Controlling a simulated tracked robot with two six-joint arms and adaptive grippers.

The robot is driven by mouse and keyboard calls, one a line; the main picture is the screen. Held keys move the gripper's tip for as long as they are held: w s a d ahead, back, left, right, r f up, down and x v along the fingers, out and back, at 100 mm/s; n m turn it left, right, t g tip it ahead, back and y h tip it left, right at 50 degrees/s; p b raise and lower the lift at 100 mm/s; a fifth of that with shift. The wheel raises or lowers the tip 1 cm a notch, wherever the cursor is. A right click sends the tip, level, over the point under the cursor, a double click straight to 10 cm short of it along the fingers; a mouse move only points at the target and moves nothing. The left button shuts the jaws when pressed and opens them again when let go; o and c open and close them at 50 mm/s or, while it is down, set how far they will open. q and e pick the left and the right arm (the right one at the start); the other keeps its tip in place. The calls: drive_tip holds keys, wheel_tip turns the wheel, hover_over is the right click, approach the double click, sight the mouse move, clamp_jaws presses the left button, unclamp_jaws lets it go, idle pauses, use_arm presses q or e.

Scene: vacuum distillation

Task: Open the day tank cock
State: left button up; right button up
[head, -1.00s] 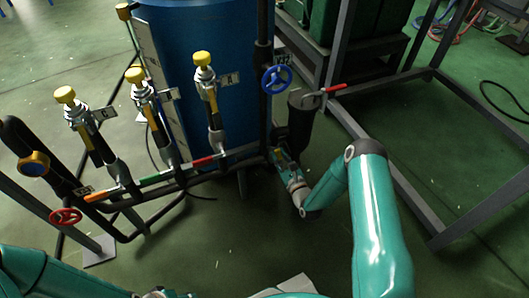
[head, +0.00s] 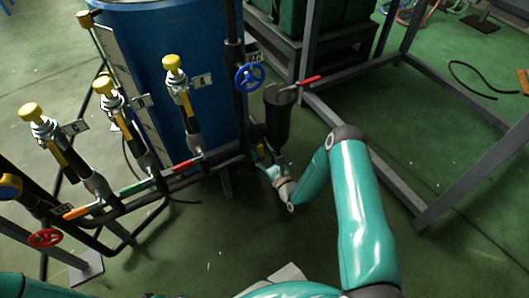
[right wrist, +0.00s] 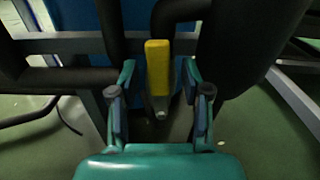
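A yellow lever handle (right wrist: 158,68) hangs upright in the middle of the right wrist view, with a small metal end below it. My right gripper (right wrist: 158,75) is open, with one finger on each side of the handle and a gap on both sides. In the head view my right gripper (head: 263,152) is low by the pipe end, next to a black cylindrical vessel (head: 278,115); it largely hides the lever there. A blue tank (head: 165,55) stands behind the pipes. My left gripper is not in view.
A grey frame (head: 405,190) stands right.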

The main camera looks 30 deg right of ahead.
drive_tip(key=s, duration=1.2)
drive_tip(key=shift+a, duration=0.3)
